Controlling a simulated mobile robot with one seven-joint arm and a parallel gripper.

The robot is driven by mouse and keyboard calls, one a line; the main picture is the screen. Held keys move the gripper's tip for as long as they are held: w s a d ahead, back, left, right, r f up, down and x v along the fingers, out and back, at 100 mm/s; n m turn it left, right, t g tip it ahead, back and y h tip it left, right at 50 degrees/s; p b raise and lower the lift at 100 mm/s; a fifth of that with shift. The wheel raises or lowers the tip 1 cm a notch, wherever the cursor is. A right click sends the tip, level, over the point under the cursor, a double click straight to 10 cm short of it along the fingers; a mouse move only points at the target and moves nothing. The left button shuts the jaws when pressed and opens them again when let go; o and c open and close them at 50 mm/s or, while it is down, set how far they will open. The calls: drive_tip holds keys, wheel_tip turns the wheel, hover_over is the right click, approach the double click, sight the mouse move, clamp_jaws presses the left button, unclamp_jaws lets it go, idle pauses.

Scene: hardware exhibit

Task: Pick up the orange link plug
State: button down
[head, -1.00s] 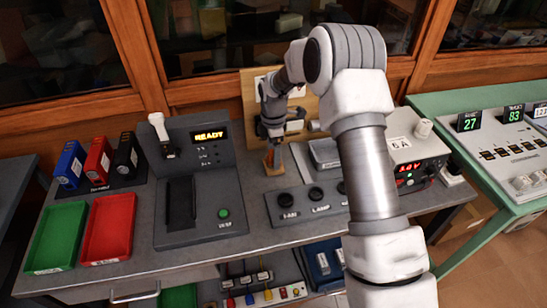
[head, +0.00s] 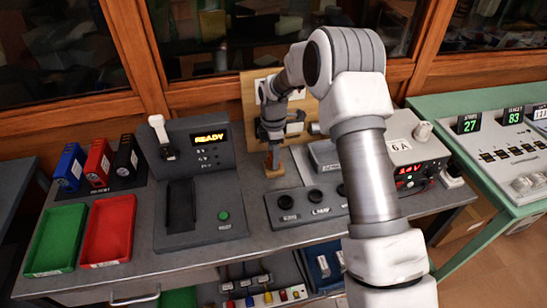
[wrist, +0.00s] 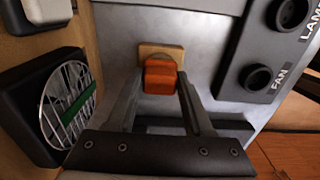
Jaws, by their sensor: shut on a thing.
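The orange link plug (wrist: 160,77) sits between my gripper's two fingertips in the wrist view, with a pale wooden piece (wrist: 161,50) just beyond it. My gripper (wrist: 160,84) is shut on the plug, one finger on each side. In the head view my gripper (head: 273,150) points down at the back of the grey bench, with the small wooden piece (head: 274,171) below it. The plug is too small there to make out clearly. I cannot tell whether the plug still touches the wooden piece.
A grey console reading READY (head: 209,137) is to the left, a power supply (head: 415,160) to the right. A round wire grille (wrist: 68,104) is close on the left in the wrist view.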

drive_tip(key=shift+r, duration=0.55)
drive_tip(key=r, duration=0.2)
drive_tip(key=d+r, duration=0.1)
drive_tip(key=shift+d+r, duration=0.15)
drive_tip(key=shift+r, duration=0.25)
drive_tip(key=s+d+r, duration=0.1)
drive_tip(key=d+r, duration=0.5)
drive_tip(key=d, duration=0.4)
drive_tip(key=shift+s+d, duration=0.15)
drive_tip(key=shift+s, duration=0.2)
